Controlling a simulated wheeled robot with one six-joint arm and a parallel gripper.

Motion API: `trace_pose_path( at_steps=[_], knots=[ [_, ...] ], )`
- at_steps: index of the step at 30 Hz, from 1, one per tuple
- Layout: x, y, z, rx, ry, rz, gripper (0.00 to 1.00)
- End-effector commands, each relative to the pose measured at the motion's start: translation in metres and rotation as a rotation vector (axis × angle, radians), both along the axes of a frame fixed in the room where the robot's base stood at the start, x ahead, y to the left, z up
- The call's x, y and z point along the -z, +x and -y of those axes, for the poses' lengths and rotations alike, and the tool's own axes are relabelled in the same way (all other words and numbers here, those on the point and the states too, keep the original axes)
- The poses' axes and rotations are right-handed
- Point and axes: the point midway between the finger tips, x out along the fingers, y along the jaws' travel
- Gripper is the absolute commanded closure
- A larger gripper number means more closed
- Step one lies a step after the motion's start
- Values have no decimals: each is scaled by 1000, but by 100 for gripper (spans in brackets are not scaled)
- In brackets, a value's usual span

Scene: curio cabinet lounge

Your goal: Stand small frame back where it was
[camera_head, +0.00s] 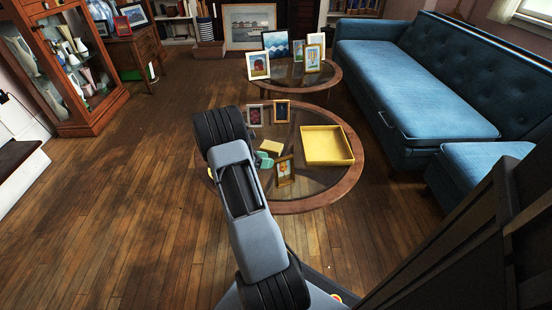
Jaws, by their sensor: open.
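Several small picture frames stand on the near round glass table (347,183). A gold-brown frame (285,171) stands near its front edge, a dark-picture frame (281,110) at its back and a pale frame (254,115) beside that one. I cannot tell which of them is the task's small frame. My arm reaches up from the bottom of the view and covers the left part of this table. My gripper does not show; the arm's own links hide that area.
A yellow tray (327,161) lies on the near table, with a yellow block (271,147) and a teal item (264,160) beside it. A second round table (331,84) behind holds more frames. A blue sofa (420,80) bounds the right, a glass cabinet (98,118) the left. Left floor is clear.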

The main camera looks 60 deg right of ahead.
Motion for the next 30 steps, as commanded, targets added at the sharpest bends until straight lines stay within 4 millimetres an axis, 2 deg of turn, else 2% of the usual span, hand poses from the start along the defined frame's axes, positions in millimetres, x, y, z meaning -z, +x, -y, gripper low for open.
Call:
trace_pose_path(
  at_steps=[3,9,17,20,23,26,28,29,30],
  knots=[
    [-10,13,-16,-2,0,0,53],
    [-18,26,-33,0,0,0,53],
    [-22,33,-40,-18,4,0,53],
    [-33,50,-38,-147,38,-5,53],
    [-61,91,-44,-464,99,-53,53],
    [-103,147,-75,-954,142,-209,53],
    [-135,180,-118,-1346,129,-406,53],
    [-146,190,-141,-1510,110,-511,53],
    [-160,198,-174,-1720,69,-667,53]
  ],
)
